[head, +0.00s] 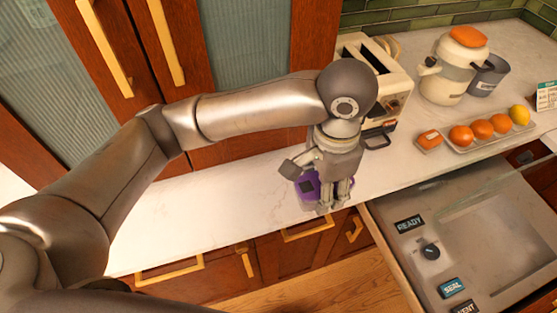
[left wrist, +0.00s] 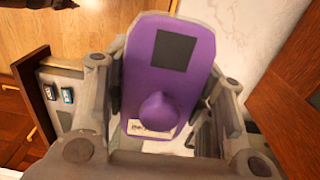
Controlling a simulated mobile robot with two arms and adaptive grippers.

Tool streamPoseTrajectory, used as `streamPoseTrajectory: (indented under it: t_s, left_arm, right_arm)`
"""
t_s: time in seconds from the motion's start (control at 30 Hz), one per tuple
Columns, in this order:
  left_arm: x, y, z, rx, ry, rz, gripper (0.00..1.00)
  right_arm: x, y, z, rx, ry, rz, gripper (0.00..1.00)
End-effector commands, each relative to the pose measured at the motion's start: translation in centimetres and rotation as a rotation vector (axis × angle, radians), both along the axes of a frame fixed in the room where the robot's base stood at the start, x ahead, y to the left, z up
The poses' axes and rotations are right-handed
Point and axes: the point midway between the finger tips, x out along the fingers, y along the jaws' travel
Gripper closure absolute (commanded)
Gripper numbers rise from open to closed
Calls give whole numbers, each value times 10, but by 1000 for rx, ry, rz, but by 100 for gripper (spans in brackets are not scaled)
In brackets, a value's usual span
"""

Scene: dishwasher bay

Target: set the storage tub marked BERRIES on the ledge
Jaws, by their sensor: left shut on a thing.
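A purple storage tub (head: 304,187) is at the front edge of the pale marble counter, partly hidden by my left gripper (head: 327,203). In the left wrist view the tub (left wrist: 185,75) shows a purple top with a dark square, a round knob and a small white label, too small to read surely. My left gripper is shut on the tub, with a finger on each side of it. I cannot tell whether the tub touches the counter. My right gripper is out of view.
The marble counter (head: 215,205) is clear left of the tub. A toaster (head: 395,85), a cream jar (head: 447,75), a grey pot (head: 490,78) and a tray of oranges and a lemon (head: 490,133) stand right. An open drawer unit (head: 470,245) with READY and SEAL labels juts out at front right.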

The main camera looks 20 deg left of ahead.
Motion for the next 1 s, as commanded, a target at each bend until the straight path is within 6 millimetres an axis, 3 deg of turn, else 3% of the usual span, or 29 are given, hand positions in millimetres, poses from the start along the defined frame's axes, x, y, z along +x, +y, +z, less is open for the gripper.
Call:
streamPoseTrajectory:
  t_s: [0.17, 0.4, 0.6, 0.77, 1.0]
  left_arm:
    - [11, 24, -10, 1, 6, -6, 82]
    - [40, 78, -35, 4, 3, -2, 82]
    - [54, 104, -71, 1, 3, -6, 82]
    - [59, 113, -86, -1, 1, -8, 82]
    - [63, 122, -109, 1, 4, -9, 82]
  right_arm:
    - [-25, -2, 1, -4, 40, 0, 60]
    - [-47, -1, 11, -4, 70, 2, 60]
    - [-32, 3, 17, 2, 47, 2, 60]
    - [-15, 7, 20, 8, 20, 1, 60]
    - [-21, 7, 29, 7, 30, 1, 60]
